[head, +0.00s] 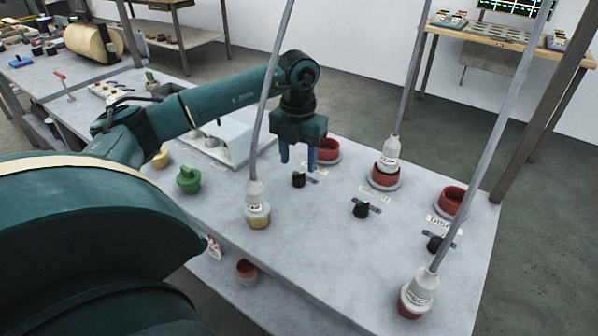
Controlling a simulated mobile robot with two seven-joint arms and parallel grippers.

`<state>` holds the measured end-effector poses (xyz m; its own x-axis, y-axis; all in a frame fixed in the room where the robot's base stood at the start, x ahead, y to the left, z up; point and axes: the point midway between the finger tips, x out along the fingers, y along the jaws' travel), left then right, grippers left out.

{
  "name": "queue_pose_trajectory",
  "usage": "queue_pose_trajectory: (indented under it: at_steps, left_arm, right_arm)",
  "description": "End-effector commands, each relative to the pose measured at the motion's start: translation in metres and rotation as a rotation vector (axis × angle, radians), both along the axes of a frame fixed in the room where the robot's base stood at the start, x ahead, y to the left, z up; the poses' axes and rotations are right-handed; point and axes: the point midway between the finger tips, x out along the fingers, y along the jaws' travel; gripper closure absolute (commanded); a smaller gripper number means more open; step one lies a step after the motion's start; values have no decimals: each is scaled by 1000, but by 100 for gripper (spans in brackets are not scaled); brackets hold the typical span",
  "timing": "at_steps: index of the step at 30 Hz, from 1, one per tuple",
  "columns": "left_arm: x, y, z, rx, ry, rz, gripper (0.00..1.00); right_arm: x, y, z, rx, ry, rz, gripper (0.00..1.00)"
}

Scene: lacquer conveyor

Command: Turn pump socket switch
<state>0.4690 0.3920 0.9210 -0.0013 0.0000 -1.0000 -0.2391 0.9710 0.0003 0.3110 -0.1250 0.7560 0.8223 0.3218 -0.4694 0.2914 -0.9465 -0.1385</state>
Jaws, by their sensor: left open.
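Three black switch knobs sit in a slanting row on the pale grey table (330,260): the left knob (298,180), the middle knob (361,209) and the right knob (435,243). Beyond them are a left red socket (328,146), a middle red socket (385,181) and a right red socket (453,199). A white plug (391,150) on a grey cable stands in the middle socket. My left gripper (298,160) points down with its blue fingers apart and empty, just above the left knob. It partly covers the left socket. Which switch belongs to the pump is not readable.
A cabled plug (257,195) stands nearer on a yellow base, and another plug (420,288) at lower right. Their cables rise across the view. A green cap (188,180) and a pale tray (222,140) lie to the left. The table between the near plugs is clear.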

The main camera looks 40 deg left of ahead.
Motion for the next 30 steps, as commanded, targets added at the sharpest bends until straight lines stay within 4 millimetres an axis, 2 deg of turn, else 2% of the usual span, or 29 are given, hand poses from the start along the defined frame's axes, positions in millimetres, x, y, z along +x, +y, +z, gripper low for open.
queue_pose_trajectory:
  at_steps: [3, 9, 20, 30]
  left_arm:
    - [0, 0, -22, 0, 2, 0, 50]
    - [0, 0, -42, 0, 0, 0, 50]
    - [0, 0, -47, 0, -1, 0, 50]
    - [0, 0, -46, 0, -1, 0, 78]
  right_arm:
    - [0, 0, 0, 1, -1, -1, 64]
    - [0, 0, 0, 1, -1, -1, 64]
    - [0, 0, 0, 1, -1, -1, 64]
    - [0, 0, 0, 1, -1, -1, 64]
